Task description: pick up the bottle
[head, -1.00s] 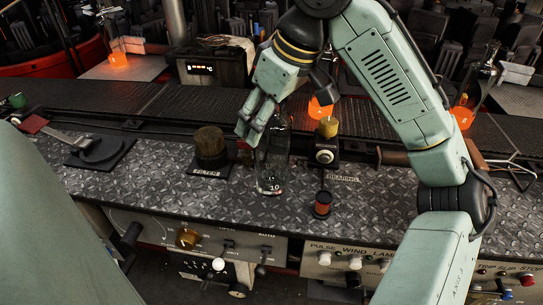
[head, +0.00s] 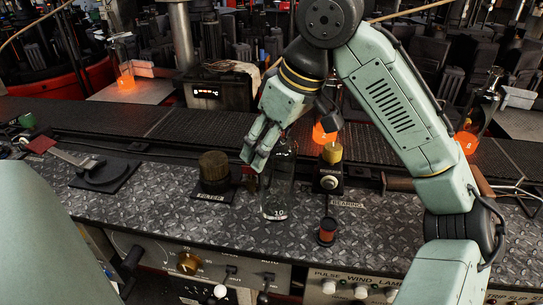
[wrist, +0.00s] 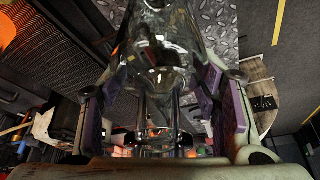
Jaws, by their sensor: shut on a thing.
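The bottle (head: 279,194) is clear glass, with a pale marking low on its side. In the head view it is upright over the diamond-plate bench top, between the filter knob and the bearing post. My gripper (head: 266,158) is shut on the upper part of the bottle. In the wrist view the clear glass (wrist: 165,55) fills the space between the purple finger pads of my gripper (wrist: 163,105). The bottle's base looks at or very near the bench; I cannot tell whether it touches. My fingers hide part of its top.
The filter knob (head: 214,168) stands just left of the bottle. The bearing post (head: 331,177) and a small red-brown spool (head: 327,231) are at its right. A dark conveyor (head: 130,121) runs behind. Glowing orange bottle bases (head: 126,83) show farther back.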

